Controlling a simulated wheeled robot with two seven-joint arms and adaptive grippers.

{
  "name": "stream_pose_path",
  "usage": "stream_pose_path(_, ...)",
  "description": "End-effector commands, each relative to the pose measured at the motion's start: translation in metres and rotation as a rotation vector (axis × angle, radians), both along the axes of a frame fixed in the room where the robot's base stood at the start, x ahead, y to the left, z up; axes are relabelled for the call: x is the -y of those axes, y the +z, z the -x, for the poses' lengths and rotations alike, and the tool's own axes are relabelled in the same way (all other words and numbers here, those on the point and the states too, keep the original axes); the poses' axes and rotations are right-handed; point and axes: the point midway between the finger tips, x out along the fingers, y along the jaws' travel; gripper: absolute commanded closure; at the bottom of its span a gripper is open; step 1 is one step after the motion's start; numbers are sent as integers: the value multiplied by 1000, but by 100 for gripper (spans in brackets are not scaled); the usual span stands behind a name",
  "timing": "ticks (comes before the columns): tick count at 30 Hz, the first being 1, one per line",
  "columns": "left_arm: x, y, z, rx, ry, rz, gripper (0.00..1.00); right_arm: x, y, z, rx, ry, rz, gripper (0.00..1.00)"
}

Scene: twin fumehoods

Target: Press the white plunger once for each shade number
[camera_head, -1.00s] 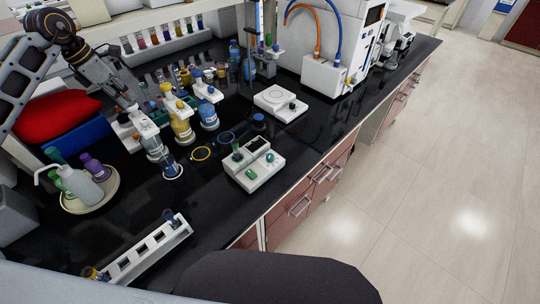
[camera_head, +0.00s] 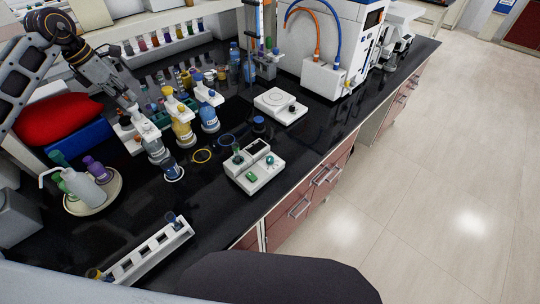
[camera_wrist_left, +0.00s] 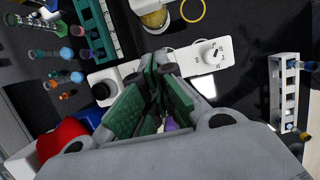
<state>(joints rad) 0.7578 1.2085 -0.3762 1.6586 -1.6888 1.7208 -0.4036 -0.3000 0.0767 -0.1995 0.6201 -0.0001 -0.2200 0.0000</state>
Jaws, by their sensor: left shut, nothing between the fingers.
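Three bottle-top dispensers with white heads stand in a row. The nearest, white-headed one (camera_head: 147,136) has a clear bottle (camera_head: 157,153), the middle one a yellow bottle (camera_head: 183,131), the far one a blue bottle (camera_head: 209,119). My left gripper (camera_head: 133,109) is shut and empty, directly over the nearest dispenser. In the left wrist view its green-padded fingers (camera_wrist_left: 155,84) cover the plunger area, so I cannot tell whether they touch the plunger. The dispenser's white dial head (camera_wrist_left: 212,52) shows beyond them. A small vessel (camera_head: 173,172) stands below its spout. My right gripper is not in view.
A white rack (camera_head: 150,253) holds vials at its ends. A white device with green buttons (camera_head: 254,168), a flat white plate device (camera_head: 280,104) and a round tray of squeeze bottles (camera_head: 112,197) stand nearby. Yellow (camera_head: 202,156) and blue (camera_head: 226,141) rings lie on the black bench.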

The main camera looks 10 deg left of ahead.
Motion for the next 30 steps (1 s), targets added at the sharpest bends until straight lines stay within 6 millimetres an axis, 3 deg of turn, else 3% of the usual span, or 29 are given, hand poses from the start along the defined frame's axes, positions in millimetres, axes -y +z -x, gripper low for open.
stream_pose_path(4,0,8,0,0,0,0,100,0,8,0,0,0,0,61)
stream_pose_path(16,0,8,0,1,0,-1,100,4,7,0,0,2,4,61)
stream_pose_path(30,0,-5,0,0,0,0,100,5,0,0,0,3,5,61)
